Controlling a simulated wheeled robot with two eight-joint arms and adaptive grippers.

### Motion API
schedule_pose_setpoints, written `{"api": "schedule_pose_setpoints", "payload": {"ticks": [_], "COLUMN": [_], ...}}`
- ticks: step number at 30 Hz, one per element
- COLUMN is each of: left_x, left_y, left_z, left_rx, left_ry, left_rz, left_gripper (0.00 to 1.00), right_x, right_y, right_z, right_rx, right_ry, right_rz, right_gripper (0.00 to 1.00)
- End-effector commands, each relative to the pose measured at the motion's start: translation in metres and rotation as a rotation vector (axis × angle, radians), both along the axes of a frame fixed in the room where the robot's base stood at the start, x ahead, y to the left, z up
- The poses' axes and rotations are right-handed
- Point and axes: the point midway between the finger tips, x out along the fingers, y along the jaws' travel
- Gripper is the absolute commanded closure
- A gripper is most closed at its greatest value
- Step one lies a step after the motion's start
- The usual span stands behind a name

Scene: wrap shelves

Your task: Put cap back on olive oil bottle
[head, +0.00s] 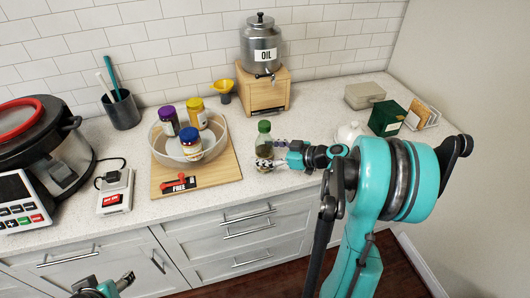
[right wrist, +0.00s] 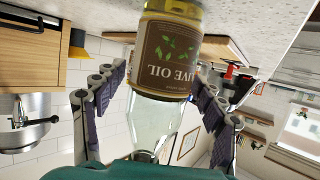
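The olive oil bottle (head: 265,152) stands upright on the counter, right of the wooden board, with a dark green top. I cannot tell if that green part is the cap. In the upside-down right wrist view, the bottle (right wrist: 168,60) shows its brown label, yellow oil and clear neck; the neck's end is partly hidden by my teal gripper body. My right gripper (head: 272,154) reaches in from the right. Its fingers are spread on both sides of the bottle, with gaps visible in the wrist view. My left gripper (head: 125,280) shows only partly at the bottom left. No loose cap is identifiable.
Left of the bottle, a wooden board (head: 225,178) carries a bowl (head: 161,145) with several jars. Behind stand a yellow funnel (head: 222,86) and a metal oil dispenser (head: 261,47) on a wooden stand. A white lidded dish (head: 350,132) and green box (head: 387,117) are at right.

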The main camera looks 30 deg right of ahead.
Motion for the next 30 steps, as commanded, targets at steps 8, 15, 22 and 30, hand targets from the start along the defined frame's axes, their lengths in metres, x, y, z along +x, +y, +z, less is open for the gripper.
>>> {"api": "schedule_pose_setpoints", "payload": {"ticks": [8, 15, 22, 30], "left_x": [0.0, 0.0, 0.0, 0.0], "left_y": [0.0, 0.0, 0.0, 0.0], "left_z": [0.003, 0.015, 0.028, 0.033], "left_rx": [0.0, 0.0, 0.0, 0.0], "left_ry": [0.0, 0.0, 0.0, 0.0], "left_rz": [0.0, 0.0, 0.0, 0.0], "left_gripper": [0.43, 0.43, 0.43, 0.43], "right_x": [0.0, -0.031, -0.07, -0.094], "right_y": [0.0, -0.02, -0.044, -0.059], "right_z": [0.004, 0.019, 0.035, 0.044], "right_rx": [0.0, 0.0, 0.0, 0.0], "right_ry": [0.0, 0.0, 0.0, 0.0], "right_rz": [0.0, -0.005, -0.004, -0.002], "right_gripper": [0.3, 0.3, 0.3, 0.3]}}
